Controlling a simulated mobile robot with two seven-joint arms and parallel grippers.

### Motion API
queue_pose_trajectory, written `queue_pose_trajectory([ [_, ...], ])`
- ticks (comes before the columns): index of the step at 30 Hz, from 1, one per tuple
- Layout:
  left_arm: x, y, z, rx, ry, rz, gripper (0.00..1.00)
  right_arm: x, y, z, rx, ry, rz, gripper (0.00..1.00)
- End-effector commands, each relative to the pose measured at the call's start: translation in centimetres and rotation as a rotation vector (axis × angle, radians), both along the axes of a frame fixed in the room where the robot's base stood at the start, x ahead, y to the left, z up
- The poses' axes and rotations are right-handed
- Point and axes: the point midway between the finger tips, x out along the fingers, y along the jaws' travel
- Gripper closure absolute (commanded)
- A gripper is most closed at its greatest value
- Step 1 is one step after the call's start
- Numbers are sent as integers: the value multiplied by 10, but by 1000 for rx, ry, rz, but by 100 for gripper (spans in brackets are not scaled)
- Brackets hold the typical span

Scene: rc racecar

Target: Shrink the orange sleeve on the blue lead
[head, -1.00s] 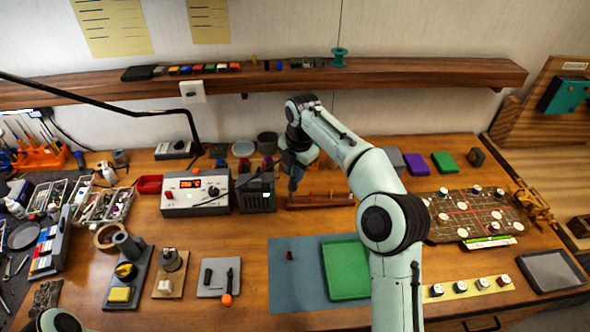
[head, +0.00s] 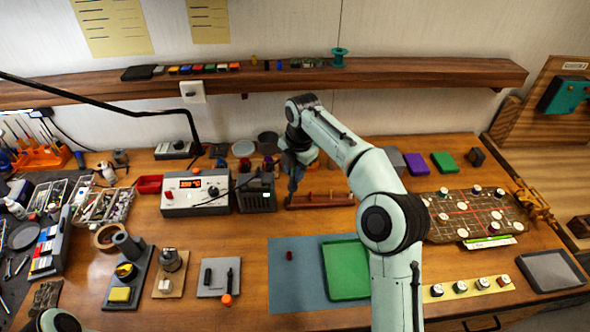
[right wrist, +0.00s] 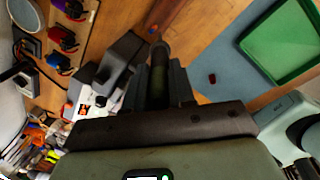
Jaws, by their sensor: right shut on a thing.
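My right gripper (head: 293,187) is over the left end of a low wooden rail (head: 328,200) that carries small reddish and orange bits. In the right wrist view the gripper (right wrist: 158,88) is shut on a dark cylindrical tool (right wrist: 159,62), which looks like a hot-air wand. A narrower dark part extends beyond the fingers. I cannot make out the orange sleeve or the blue lead; they are too small or hidden. A grey station (head: 195,192) with a lit red display stands left of the gripper. My left gripper is out of view.
A blue mat (head: 290,275) with a green tray (head: 346,270) lies in front. A wooden shelf (head: 420,73) runs along the wall.

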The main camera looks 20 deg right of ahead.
Motion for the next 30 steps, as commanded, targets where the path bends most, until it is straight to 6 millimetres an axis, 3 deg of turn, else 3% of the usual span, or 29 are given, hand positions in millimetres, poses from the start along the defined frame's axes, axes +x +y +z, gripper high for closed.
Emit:
queue_pose_trajectory([
  [14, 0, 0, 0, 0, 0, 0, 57, 0, 0, 1, 0, -1, 0, 100],
  [30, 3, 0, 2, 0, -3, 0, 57, -5, 2, 42, 0, -2, -1, 100],
])
